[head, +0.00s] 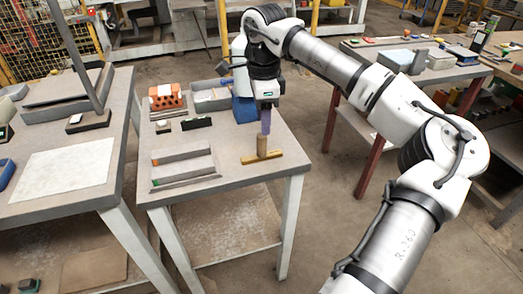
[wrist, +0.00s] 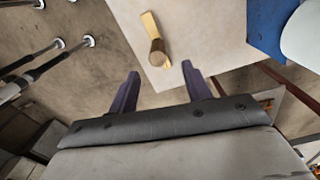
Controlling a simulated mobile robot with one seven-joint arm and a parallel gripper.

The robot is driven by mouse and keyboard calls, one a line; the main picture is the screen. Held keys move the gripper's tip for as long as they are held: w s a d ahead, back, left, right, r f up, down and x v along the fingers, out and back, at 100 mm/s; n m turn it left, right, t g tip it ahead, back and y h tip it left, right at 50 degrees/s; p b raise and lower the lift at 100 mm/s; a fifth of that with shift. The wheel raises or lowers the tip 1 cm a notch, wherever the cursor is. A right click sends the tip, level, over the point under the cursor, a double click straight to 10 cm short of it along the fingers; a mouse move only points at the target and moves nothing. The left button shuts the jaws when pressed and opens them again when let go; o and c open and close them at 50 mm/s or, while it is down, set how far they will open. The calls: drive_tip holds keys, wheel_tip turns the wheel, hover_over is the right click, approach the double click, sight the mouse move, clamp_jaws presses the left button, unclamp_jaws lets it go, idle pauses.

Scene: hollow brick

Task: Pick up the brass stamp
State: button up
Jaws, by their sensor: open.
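The brass stamp (head: 262,157) stands near the front right corner of the small grey table, a long yellow bar with an upright brown handle. In the wrist view the stamp (wrist: 151,27) lies just beyond the fingertips, with the round end of its handle pointing towards the camera. My gripper (head: 266,130) points down above the handle in the head view. The wrist view shows my gripper (wrist: 160,70) with its two purple fingers spread and nothing between them. In the head view the fingers overlap closely, so the exact gap to the handle is hard to tell.
An orange hollow brick (head: 167,98), a grey tray (head: 211,98) and a blue block (head: 244,109) stand towards the table's back. A grey slotted fixture (head: 184,167) lies left of the stamp. The table top (head: 228,148) around the stamp is clear.

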sight(262, 139)
drive_tip(key=shift+s+a+f+p, duration=0.1)
drive_tip(key=shift+f+p, duration=0.1)
drive_tip(key=shift+f, duration=1.5)
drive_tip(key=shift+s+a+f+p, duration=0.1)
drive_tip(key=shift+f+p, duration=0.1)
drive_tip(key=shift+f, duration=1.45)
clamp_jaws()
